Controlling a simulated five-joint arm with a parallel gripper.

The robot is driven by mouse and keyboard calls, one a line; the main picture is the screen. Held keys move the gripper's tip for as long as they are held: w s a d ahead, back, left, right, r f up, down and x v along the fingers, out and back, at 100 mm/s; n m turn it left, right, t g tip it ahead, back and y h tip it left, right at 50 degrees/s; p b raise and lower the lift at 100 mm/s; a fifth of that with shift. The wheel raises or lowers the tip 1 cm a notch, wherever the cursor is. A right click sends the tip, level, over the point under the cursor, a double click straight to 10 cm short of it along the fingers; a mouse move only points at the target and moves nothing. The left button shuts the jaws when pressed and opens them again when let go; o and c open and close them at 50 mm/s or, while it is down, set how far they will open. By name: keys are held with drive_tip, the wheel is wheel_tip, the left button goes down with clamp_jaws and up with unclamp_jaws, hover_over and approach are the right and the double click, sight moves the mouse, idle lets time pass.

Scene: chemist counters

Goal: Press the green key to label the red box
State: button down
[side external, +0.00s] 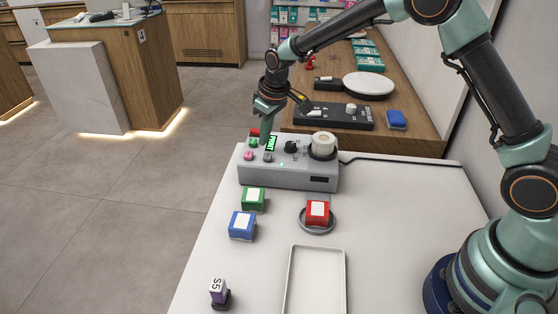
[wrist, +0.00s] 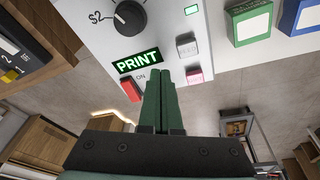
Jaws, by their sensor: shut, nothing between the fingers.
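The grey label machine (side external: 300,176) stands at the far end of the white counter. Its green key (side external: 254,142) shows near its left end; in the wrist view my fingers seem to hide it. The screen (wrist: 138,60) reads PRINT in green. My gripper (side external: 264,131) is shut and empty, pointing down at the machine's left end; it also shows in the wrist view (wrist: 161,74), between the screen and the pink key (wrist: 194,76). I cannot tell whether the fingertips touch the key. The red box (side external: 318,212), with a white patch on top, sits on a round grey dish (side external: 318,230).
The red ON switch (wrist: 131,90) and a grey key (wrist: 187,45) lie close to my fingertips. A green box (side external: 254,200), a blue box (side external: 242,226), a purple S5 piece (side external: 220,291) and an empty white tray (side external: 316,282) are on the counter. A label roll (side external: 322,146) tops the machine.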

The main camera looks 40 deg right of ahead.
drive_tip(key=shift+s+r, duration=0.1)
drive_tip(key=shift+s, duration=0.05)
drive_tip(key=v, duration=1.2)
drive_tip(key=shift+s+d+r, duration=0.1)
drive_tip(key=shift+r, duration=0.05)
idle(0.4)
drive_tip(key=s+d+r+m+t, duration=0.1)
drive_tip(key=s+d+r, duration=0.15)
drive_tip(key=s, duration=0.25)
drive_tip(key=s+d+r+m, duration=0.1)
drive_tip(key=s+d+r, duration=0.1)
drive_tip(key=s+r, duration=0.25)
drive_tip(key=s+d+f+m+t, duration=0.1)
drive_tip(key=s, duration=0.5)
drive_tip(key=s+d+f, duration=0.1)
drive_tip(key=s+f, duration=0.1)
drive_tip(key=s, duration=0.4)
drive_tip(key=shift+s+d+m+t, duration=0.35)
drive_tip(key=shift+m+t, duration=0.05)
